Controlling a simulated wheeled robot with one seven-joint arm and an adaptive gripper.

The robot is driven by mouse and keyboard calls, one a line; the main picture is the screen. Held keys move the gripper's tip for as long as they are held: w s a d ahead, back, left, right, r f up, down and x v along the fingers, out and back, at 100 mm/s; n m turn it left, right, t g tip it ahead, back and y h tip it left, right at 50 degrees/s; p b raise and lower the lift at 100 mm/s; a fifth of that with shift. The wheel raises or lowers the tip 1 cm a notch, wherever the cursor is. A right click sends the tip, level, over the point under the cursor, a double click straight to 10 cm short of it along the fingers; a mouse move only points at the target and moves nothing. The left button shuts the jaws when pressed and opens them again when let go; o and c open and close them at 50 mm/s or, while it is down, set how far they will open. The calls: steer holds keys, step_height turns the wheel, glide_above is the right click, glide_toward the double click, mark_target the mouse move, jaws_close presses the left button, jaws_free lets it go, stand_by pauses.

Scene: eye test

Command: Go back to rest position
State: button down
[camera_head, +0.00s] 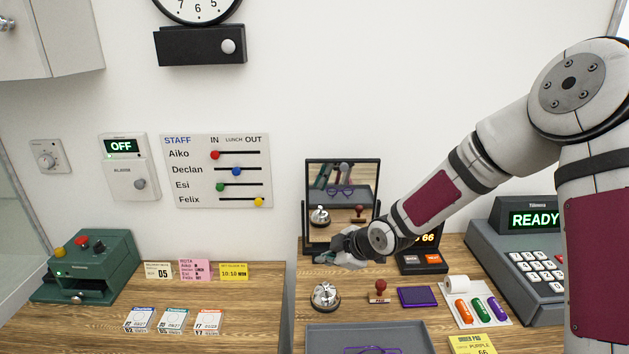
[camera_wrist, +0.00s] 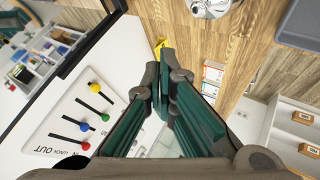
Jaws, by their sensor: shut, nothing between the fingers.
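My arm reaches in from the right in the head view, above the right part of the counter.
A bell (camera_head: 325,296), a stamp (camera_head: 379,291), a purple ink pad (camera_head: 418,296) and a grey tray (camera_head: 365,340) lie below my gripper. A cash register (camera_head: 515,255) reading READY stands right, behind my arm. The staff board (camera_head: 216,171) hangs left on the wall.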

steer(key=s+d+r+m+h+b, duration=0.1)
steer(key=s+d+r+m+h, duration=0.25)
steer(key=s+d+r, duration=0.35)
steer(key=s+d+r+m+h, duration=0.3)
steer(key=s+d+r+m, duration=0.2)
steer(key=r, duration=0.4)
steer(key=s+d+r+m, duration=0.1)
steer(key=s+r+m, duration=0.1)
steer(key=s, duration=0.4)
steer(key=s+r+m, duration=0.2)
steer(key=s+m, duration=0.1)
steer(key=s, duration=0.4)
steer(key=s+d+r+m+g+b, duration=0.1)
steer(key=s+r+m, duration=0.1)
steer(key=s, duration=0.5)
steer(key=shift+d+r+m+y, duration=0.3)
steer(key=shift+r+m+y, duration=0.15)
steer(key=shift+m, duration=0.4)
steer(key=shift+s, duration=0.1)
